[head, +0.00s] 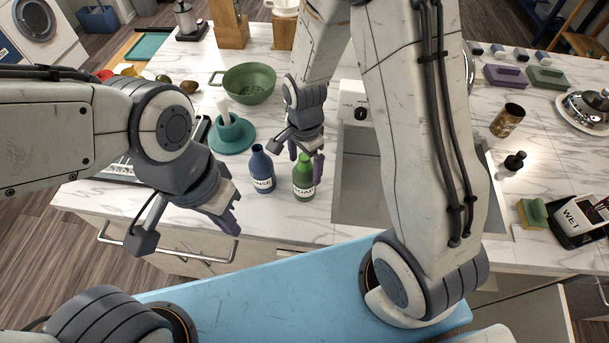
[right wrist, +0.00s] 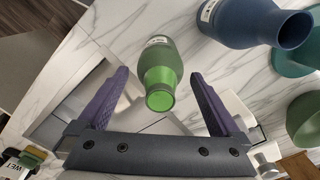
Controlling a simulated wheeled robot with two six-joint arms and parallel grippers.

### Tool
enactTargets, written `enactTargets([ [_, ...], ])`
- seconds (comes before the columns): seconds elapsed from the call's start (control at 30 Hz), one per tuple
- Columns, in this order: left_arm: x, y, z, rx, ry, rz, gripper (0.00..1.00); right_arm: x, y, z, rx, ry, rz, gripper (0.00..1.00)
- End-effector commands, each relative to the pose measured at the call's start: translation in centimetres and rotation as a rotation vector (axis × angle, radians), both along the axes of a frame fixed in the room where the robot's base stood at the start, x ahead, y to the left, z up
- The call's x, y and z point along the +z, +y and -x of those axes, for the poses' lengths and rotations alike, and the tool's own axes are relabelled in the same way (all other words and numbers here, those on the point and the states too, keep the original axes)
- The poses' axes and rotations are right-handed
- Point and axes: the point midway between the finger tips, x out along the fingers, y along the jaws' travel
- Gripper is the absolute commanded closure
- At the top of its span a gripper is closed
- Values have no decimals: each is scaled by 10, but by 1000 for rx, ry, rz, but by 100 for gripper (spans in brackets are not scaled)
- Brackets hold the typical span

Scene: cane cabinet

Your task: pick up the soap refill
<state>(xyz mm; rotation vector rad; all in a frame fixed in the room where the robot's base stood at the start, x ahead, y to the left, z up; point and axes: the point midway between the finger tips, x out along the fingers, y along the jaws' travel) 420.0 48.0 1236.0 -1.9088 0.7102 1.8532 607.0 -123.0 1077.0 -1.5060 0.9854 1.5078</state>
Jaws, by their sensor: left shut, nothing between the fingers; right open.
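The soap refill is a green bottle (head: 303,178) with a partly readable white label, upright on the marble counter near its front edge. My right gripper (head: 305,158) is open just above it. In the right wrist view, the bottle's bright green open neck (right wrist: 160,90) points towards the camera and shows between the two purple fingers of my right gripper (right wrist: 159,76), with gaps on both sides. The bottle stands free of the fingers. My left gripper (head: 232,220) is shut and empty, in front of the counter edge, left of the bottles.
A blue bottle (head: 262,170) stands close to the left of the green one; it also shows in the right wrist view (right wrist: 260,22). The sink (head: 358,185) lies to the right. A teal dish (head: 231,135) and a green colander (head: 249,84) are behind left.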

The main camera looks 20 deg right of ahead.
Motion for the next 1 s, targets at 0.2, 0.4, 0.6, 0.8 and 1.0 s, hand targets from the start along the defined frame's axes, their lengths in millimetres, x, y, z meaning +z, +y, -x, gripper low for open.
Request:
enactTargets([
  [0.2, 7, 0, 0, -1, 0, 0, 100, -19, 0, 0, 1, 1, 0, 0],
  [0.4, 6, 0, 0, -1, 0, 0, 100, -21, 0, 0, 1, -1, 0, 0],
  [0.6, 6, 0, 0, -1, 0, 0, 100, -21, 0, 0, 1, -1, 0, 61],
  [0.8, 6, 0, 0, -1, 0, 0, 100, -20, 1, -1, 1, -2, 0, 100],
  [1.0, 6, 0, 0, -1, 0, 0, 100, -20, 1, -1, 1, -3, 0, 100],
])
